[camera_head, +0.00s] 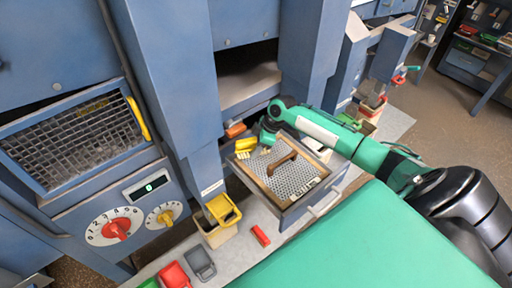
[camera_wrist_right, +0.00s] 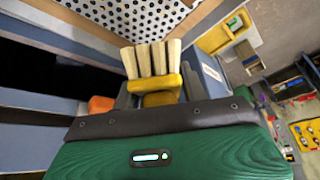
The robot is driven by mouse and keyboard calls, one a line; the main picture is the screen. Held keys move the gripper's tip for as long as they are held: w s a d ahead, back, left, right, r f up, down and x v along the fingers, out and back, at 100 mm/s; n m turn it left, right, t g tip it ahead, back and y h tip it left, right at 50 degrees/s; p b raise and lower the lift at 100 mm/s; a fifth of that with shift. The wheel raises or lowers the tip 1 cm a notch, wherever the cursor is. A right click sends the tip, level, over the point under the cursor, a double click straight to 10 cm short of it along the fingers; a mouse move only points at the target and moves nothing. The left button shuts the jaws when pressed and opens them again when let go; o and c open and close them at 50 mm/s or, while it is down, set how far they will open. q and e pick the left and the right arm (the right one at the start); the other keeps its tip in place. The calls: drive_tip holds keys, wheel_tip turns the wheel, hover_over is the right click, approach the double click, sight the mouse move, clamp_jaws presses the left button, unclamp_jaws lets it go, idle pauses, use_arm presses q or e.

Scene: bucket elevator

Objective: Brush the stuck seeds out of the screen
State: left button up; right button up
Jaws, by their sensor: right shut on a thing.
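The screen (camera_head: 299,180) is a perforated metal sheet in a wooden frame, on a pulled-out drawer in the head view. A dark brown handle lies across it. Its dotted surface also shows at the top of the right wrist view (camera_wrist_right: 130,15). Pale specks lie on it near its right side; I cannot tell if they are seeds. My right gripper (camera_head: 254,146) is shut on a yellow brush (camera_wrist_right: 158,92) with pale bristle tufts. The brush (camera_head: 245,146) is at the screen's far left corner, bristles toward the screen. Contact is unclear. My left gripper is not in view.
A yellow bin (camera_head: 222,209) stands left of the drawer. A red block (camera_head: 260,235) lies on the grey bench. Red and grey scoops (camera_head: 200,263) are at the front left. Blue machine columns rise behind the screen.

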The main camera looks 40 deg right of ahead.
sight(254, 138)
drive_tip(key=shift+d+r, duration=0.2)
drive_tip(key=shift+r, duration=2.55)
drive_tip(key=shift+r, duration=0.1)
drive_tip(key=shift+d+r, duration=0.1)
drive_tip(key=shift+r, duration=1.3)
